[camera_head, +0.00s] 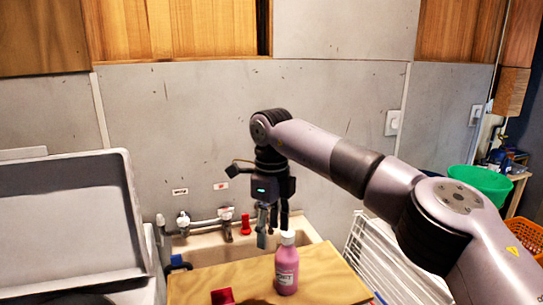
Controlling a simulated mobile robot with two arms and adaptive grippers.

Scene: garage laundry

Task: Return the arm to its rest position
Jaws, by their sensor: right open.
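My right arm reaches in from the lower right, bends at the upper middle and hangs its wrist downward. My right gripper (273,224) points down above the wooden board (325,272), near the pink bottle (287,266). Its dark fingers are apart with nothing seen between them. The pink bottle stands upright on the board with a white cap, just below and right of the fingers. I cannot tell whether a finger touches the cap. My left gripper is not in view.
A pale sink with taps (183,224) lies behind the board. A red object (222,296) sits at the board's front edge. An open grey lid (65,225) stands at left. A white wire rack (366,248), green basin (481,183) and orange basket (526,234) are at right.

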